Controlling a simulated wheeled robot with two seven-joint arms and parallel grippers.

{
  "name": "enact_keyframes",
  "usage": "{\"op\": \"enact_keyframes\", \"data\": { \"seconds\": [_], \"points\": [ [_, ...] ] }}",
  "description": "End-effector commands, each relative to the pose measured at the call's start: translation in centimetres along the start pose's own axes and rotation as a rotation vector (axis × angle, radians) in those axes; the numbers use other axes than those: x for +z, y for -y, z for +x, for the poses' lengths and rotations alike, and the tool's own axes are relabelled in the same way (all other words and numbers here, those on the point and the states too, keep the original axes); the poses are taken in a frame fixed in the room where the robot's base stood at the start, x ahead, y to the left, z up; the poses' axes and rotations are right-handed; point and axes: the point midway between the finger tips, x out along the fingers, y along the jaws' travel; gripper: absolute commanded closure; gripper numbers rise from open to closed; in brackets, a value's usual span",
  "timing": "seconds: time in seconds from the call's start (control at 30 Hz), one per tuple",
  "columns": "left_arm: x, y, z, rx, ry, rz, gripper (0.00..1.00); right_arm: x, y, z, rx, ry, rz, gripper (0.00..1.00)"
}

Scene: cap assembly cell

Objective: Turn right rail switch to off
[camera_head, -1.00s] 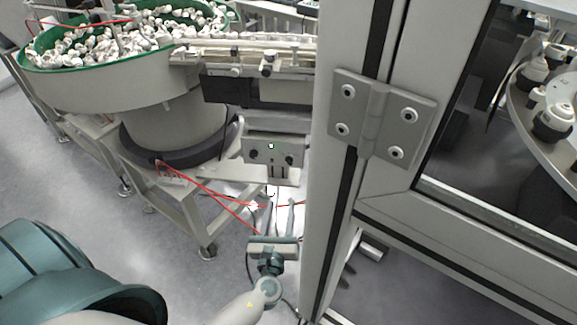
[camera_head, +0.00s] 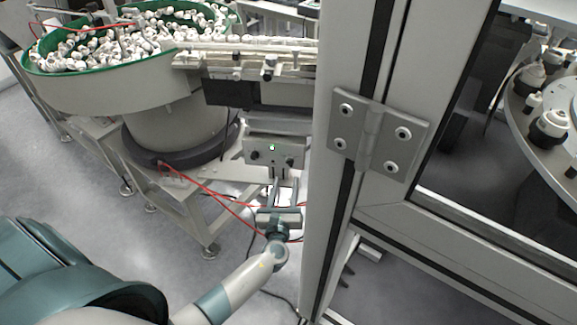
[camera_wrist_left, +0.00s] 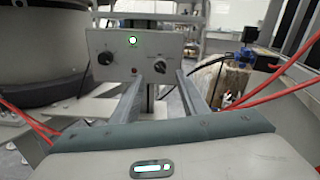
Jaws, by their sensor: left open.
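A grey control box (camera_head: 262,150) hangs below the feeder rail, with a lit green indicator at its top middle and a dark knob on each side. In the left wrist view the box (camera_wrist_left: 112,44) shows a left knob (camera_wrist_left: 105,58) and a right knob (camera_wrist_left: 160,66). My left gripper (camera_head: 284,183) is open and empty, just below the box in the head view. In the left wrist view its two fingers (camera_wrist_left: 158,84) point toward the box, the left one below and left of the right knob. My right gripper is not in view.
A bowl feeder (camera_head: 120,85) full of white caps stands at the left on a metal frame. A cabinet post with a hinge (camera_head: 378,138) stands close to the right of my left gripper. Red cables (camera_head: 205,186) run near the gripper.

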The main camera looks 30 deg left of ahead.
Motion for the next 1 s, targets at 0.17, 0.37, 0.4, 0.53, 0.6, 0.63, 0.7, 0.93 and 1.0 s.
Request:
{"op": "enact_keyframes", "data": {
  "seconds": [0.17, 0.37, 0.4, 0.53, 0.6, 0.63, 0.7, 0.93, 1.0],
  "points": [
    [0.1, 0.0, 3.4, 0.0, 0.001, 0.003, 0.6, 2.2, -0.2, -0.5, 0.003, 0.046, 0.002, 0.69],
    [0.0, 0.0, 6.2, 0.001, 0.0, 0.001, 0.6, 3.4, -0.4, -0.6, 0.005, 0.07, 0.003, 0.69],
    [0.1, 0.0, 6.6, 0.0, 0.001, 0.001, 0.6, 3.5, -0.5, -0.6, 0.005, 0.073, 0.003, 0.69],
    [0.0, 0.0, 7.4, 0.0, 0.0, 0.002, 0.6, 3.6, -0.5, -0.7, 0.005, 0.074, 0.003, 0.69],
    [0.0, 0.0, 7.7, -0.001, 0.0, 0.001, 0.6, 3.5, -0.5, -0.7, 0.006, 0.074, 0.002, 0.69],
    [0.0, 0.0, 7.7, -0.001, 0.0, 0.0, 0.6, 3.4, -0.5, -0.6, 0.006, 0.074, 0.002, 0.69],
    [0.0, 0.0, 7.8, 0.0, 0.0, 0.0, 0.6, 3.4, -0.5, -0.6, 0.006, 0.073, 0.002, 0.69],
    [0.0, 0.0, 7.7, 0.0, 0.0, 0.0, 0.65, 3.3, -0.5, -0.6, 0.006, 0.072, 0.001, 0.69],
    [0.0, 0.0, 7.7, 0.0, 0.0, 0.0, 0.81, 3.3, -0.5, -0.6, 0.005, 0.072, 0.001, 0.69]
  ]
}}
